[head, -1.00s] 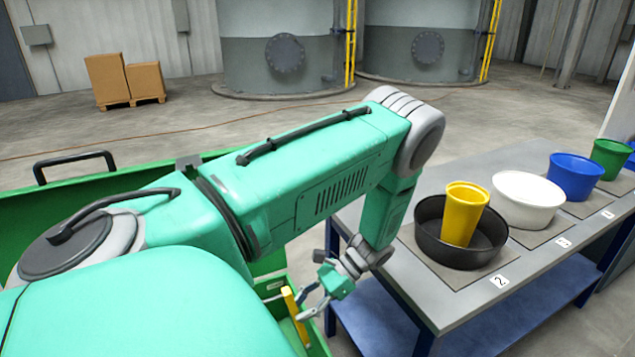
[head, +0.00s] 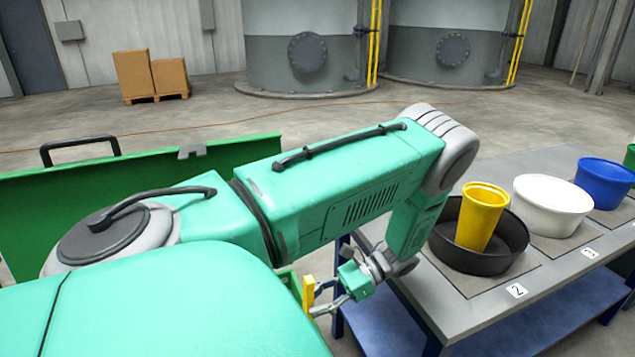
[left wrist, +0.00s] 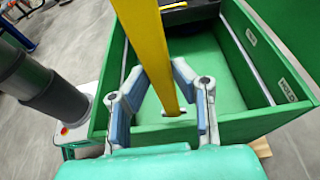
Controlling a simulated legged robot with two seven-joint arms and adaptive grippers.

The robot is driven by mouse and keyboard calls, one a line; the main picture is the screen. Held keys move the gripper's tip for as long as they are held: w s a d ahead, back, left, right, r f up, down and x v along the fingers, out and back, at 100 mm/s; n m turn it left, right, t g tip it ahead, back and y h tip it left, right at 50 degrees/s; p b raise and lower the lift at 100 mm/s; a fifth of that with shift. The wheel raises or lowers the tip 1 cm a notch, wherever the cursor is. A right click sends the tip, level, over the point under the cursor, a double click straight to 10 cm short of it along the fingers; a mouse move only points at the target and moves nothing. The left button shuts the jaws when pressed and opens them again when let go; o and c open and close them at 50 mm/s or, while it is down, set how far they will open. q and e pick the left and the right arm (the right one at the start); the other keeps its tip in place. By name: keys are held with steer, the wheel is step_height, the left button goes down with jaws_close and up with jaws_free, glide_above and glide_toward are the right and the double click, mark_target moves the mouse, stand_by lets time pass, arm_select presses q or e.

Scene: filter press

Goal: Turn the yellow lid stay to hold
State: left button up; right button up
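The yellow lid stay (head: 308,290) is an upright flat bar at the green bin, partly hidden behind my left arm in the head view. In the left wrist view the yellow stay (left wrist: 150,50) runs from the top edge down between the fingers of my left gripper (left wrist: 160,72). The two fingers stand apart, one on each side of the bar; whether either touches it I cannot tell. In the head view my left gripper (head: 318,298) is beside the stay. A HOLD label (left wrist: 288,88) is on the bin's right wall. My right gripper is not in view.
The green bin (left wrist: 215,118) has a raised green lid (head: 60,215) with a black handle. A grey bench (head: 440,310) on the right carries a black pan (head: 470,262), a yellow cup (head: 482,215), a white bowl (head: 550,205) and a blue bowl (head: 600,182).

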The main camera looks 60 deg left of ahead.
arm_select(q)
steer(key=o, duration=0.4)
steer(key=shift+w+a+r, duration=0.1)
steer(key=shift+a+r, duration=0.05)
steer(key=shift+v, duration=3.7)
